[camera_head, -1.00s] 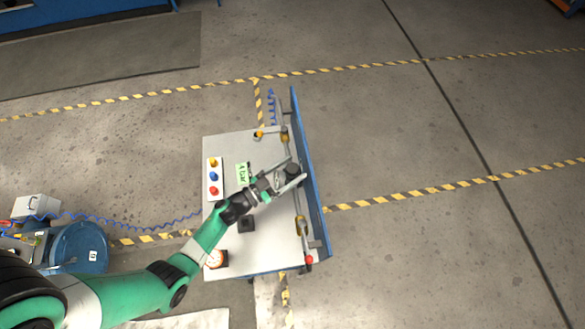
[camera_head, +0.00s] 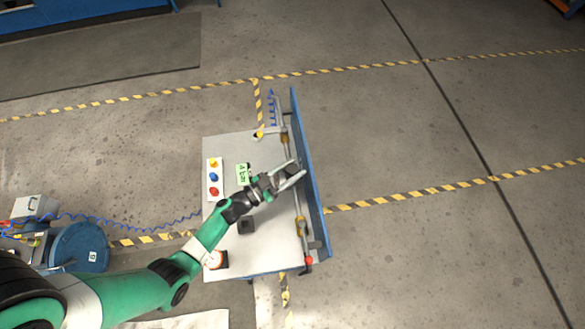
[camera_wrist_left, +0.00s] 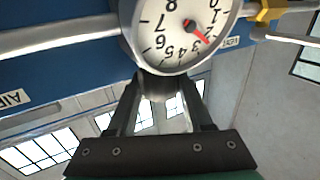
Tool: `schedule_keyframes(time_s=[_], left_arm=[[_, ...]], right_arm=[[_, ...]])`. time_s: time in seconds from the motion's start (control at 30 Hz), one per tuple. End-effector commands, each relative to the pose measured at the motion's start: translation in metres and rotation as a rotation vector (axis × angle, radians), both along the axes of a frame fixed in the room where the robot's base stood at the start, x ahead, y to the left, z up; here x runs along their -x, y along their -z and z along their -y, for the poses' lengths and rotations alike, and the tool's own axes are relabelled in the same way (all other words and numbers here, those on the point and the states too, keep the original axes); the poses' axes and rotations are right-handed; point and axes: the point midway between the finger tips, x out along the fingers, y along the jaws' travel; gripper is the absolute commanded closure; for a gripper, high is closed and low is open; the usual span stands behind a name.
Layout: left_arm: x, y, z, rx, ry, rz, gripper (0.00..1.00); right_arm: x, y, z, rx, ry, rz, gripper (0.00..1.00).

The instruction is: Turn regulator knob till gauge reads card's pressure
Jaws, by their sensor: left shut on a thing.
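The green card (camera_head: 242,173) lies on the bench top and appears to read 4 bar. My left gripper (camera_head: 295,172) reaches over the bench to the pipe line and is shut on the regulator knob (camera_head: 290,171), with one finger on either side of it. The round white gauge (camera_wrist_left: 183,30) appears upside down. My right gripper is not in view.
A white plate with yellow, blue and red knobs (camera_head: 213,178) lies at the bench's left. A dark block (camera_head: 246,224) and a small dial (camera_head: 216,259) stand nearer. A blue panel (camera_head: 312,180) backs the pipe, which has yellow and red-ended fittings. A blue drum (camera_head: 80,247) stands left.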

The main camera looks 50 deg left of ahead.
Motion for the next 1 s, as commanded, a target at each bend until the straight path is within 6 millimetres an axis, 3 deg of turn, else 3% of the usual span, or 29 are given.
schedule_keyframes(time_s=[0.27,0.53,1.0], left_arm=[[0.000,-0.002,-0.002,0.000,0.089,0.001,1.00],[-0.001,0.001,-0.003,0.000,0.297,0.001,1.00],[-0.001,0.008,-0.002,-0.003,0.723,0.001,1.00]], right_arm=[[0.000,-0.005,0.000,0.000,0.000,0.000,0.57],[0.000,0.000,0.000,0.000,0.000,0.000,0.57],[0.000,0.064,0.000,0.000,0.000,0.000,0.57]])
